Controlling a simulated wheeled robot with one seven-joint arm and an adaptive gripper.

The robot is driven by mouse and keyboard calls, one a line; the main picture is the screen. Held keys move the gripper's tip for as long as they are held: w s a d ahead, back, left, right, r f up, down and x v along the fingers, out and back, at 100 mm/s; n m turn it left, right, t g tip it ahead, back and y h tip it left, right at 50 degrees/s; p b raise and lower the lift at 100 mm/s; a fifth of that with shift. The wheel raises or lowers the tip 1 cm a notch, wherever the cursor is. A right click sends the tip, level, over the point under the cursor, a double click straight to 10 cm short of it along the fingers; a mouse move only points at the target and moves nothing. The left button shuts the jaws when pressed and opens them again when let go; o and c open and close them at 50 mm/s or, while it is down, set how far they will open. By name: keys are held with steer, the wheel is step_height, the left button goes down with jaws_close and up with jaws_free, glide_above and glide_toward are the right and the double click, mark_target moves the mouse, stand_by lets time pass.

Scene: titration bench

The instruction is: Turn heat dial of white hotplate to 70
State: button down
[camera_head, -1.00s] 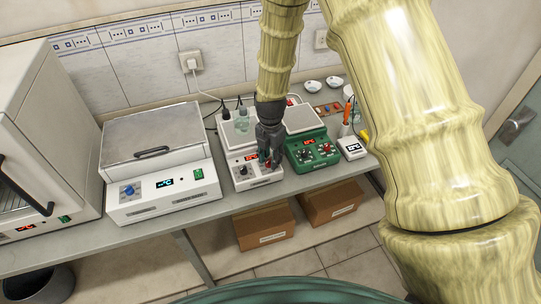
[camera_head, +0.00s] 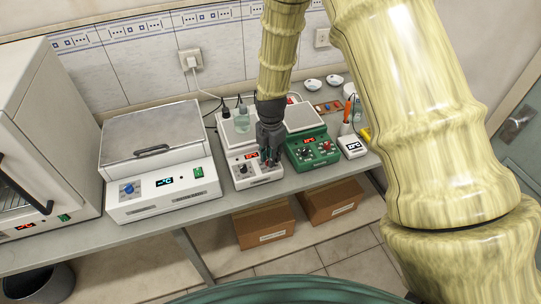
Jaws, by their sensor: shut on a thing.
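The white hotplate (camera_head: 240,184) stands on the bench left of the green one. Its front panel has a small red-lit display (camera_head: 251,155), too small to read, and a dark dial (camera_head: 242,169) at the left. My gripper (camera_head: 270,161) points down at the right part of this panel. Its fingers are shut around the right-hand dial, which they mostly hide; a little red shows between them. The dial's pointer and scale cannot be read.
A green hotplate (camera_head: 316,160) stands close on the right, with a small white meter (camera_head: 351,147) beyond it. A beaker (camera_head: 242,122) stands on the white hotplate's plate. A larger white lidded device (camera_head: 165,188) is at left. Cardboard boxes (camera_head: 265,222) lie below the bench.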

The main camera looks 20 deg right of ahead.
steer(key=m, duration=0.5)
steer(key=shift+s+d+b, duration=0.1)
steer(key=shift+s+b, duration=0.1)
steer(key=shift+b, duration=0.15)
steer(key=m, duration=0.4)
steer(key=shift+s+m, duration=0.15)
steer(key=shift+m, duration=0.25)
steer(key=m, duration=0.5)
steer(key=shift+s+b, duration=0.15)
steer(key=shift+b, duration=0.2)
steer(key=m, duration=0.5)
steer(key=shift+s+a+r, duration=0.1)
steer(key=shift+a, duration=0.2)
steer(key=m, duration=0.4)
steer(key=shift+a+m, duration=0.2)
steer(key=shift+m, duration=0.1)
steer(key=m, duration=0.4)
steer(key=shift+a, duration=0.2)
steer(key=m+p, duration=0.1)
steer(key=m, duration=0.4)
steer(key=shift+a+m, duration=0.15)
steer(key=shift+m, duration=0.25)
steer(key=m, duration=0.2)
steer(key=m+p, duration=0.1)
steer(key=m, duration=0.1)
steer(key=shift+w+a, duration=0.1)
steer(key=shift+w, duration=0.2)
